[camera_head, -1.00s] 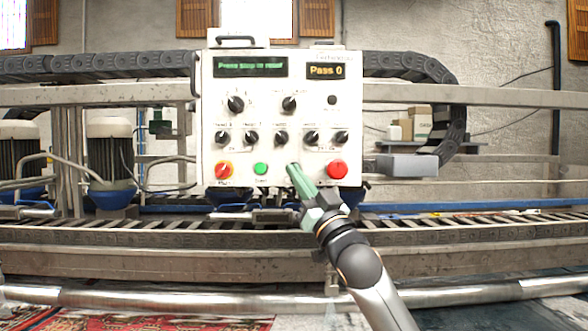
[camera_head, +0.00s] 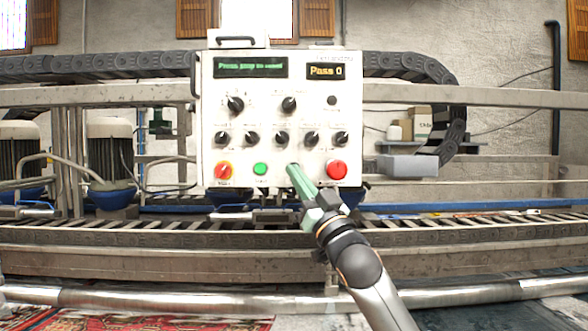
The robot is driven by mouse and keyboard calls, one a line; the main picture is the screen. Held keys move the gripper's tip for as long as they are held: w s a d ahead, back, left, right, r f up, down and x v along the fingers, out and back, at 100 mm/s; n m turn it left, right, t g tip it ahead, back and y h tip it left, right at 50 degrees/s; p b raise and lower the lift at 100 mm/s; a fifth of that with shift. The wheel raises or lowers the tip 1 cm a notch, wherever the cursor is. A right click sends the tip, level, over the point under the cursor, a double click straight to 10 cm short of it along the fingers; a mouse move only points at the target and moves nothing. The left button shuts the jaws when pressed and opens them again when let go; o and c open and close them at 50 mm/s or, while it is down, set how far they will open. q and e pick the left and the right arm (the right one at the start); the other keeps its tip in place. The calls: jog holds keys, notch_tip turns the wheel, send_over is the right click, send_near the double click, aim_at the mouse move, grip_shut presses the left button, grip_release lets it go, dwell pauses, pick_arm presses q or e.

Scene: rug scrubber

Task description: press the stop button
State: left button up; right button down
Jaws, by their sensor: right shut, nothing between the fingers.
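The white control panel (camera_head: 215,120) stands upright in the middle of the view. A round red button (camera_head: 337,169) sits at its lower right, with a label too small to read. A green button (camera_head: 260,169) and a red and yellow knob (camera_head: 223,170) are at its lower left. My right gripper (camera_head: 296,172) comes up from below. Its fingers are shut and empty, with the tips in front of the panel between the green and red buttons, left of the red one. I cannot tell whether they touch the panel. My left gripper is not in view.
Several black knobs (camera_head: 281,138) sit above the buttons. A green text display (camera_head: 250,67) and a "Pass 0" display (camera_head: 326,71) are at the top. A grey box (camera_head: 408,165) juts out right of the panel. A conveyor frame (camera_head: 130,235) runs across below.

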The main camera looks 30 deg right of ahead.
jog(key=shift+w+d, duration=0.2)
jog(key=shift+w, duration=0.1)
jog(key=shift+w+d+p, duration=0.2)
jog(key=shift+w+p, duration=0.15)
jog(key=shift+p, duration=0.1)
dwell(0.6)
jog(key=shift+s, duration=0.1)
jog(key=shift+s+a, duration=0.45)
jog(key=shift+s, duration=0.15)
jog(key=shift+s+a+b, duration=0.2)
jog(key=shift+s+a, duration=0.25)
jog(key=shift+s, duration=0.25)
jog(key=shift+s+a+b, duration=0.2)
jog(key=shift+s+a, duration=0.2)
jog(key=shift+s, duration=0.35)
jog(key=shift+s+a+b, duration=0.2)
jog(key=shift+s+a, duration=0.25)
jog(key=shift+s, duration=0.25)
